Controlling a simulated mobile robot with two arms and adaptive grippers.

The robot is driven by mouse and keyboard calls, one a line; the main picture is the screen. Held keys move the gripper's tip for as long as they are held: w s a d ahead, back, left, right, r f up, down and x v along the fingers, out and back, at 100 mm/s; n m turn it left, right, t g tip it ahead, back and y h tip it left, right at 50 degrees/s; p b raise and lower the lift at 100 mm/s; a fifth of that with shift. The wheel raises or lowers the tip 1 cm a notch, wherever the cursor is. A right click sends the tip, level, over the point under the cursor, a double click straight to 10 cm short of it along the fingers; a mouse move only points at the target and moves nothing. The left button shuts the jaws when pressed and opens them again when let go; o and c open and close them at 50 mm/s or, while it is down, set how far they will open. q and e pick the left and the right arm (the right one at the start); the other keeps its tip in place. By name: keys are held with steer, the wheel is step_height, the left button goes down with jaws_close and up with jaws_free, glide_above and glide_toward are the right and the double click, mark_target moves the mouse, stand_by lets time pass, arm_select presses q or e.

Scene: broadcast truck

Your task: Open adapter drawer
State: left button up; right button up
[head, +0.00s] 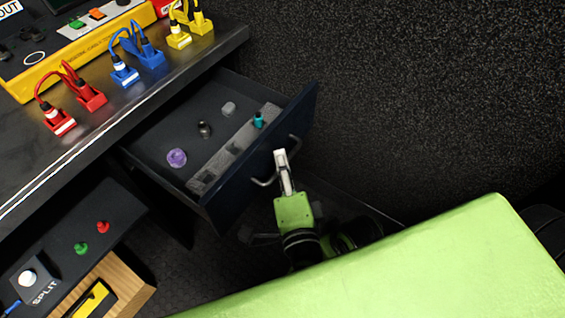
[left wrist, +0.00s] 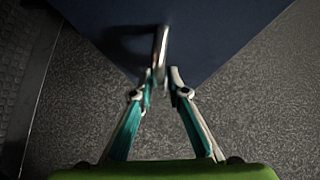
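The adapter drawer (head: 233,178) is dark blue and stands pulled out from under the counter, its inside exposed. A purple adapter (head: 177,157), a dark one (head: 205,129) and a grey one (head: 229,108) sit inside. A teal one (head: 258,120) sits on a grey foam strip (head: 222,160). My left gripper (head: 281,160) is at the metal handle (head: 293,143) on the drawer front. In the left wrist view, the fingertips (left wrist: 163,80) lie close on both sides of the handle (left wrist: 160,48), which runs between them. My right gripper is not seen.
The counter (head: 190,62) above carries red (head: 75,95), blue (head: 135,55) and yellow (head: 187,25) cable plugs and a yellow tester box (head: 45,75). A SPLIT panel (head: 60,235) is at lower left. Dark carpet (head: 430,90) lies clear on the right.

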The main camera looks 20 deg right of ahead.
arm_select(q)
steer(key=shift+s, duration=0.1)
steer(key=v, duration=1.1)
steer(key=shift+s, duration=0.4)
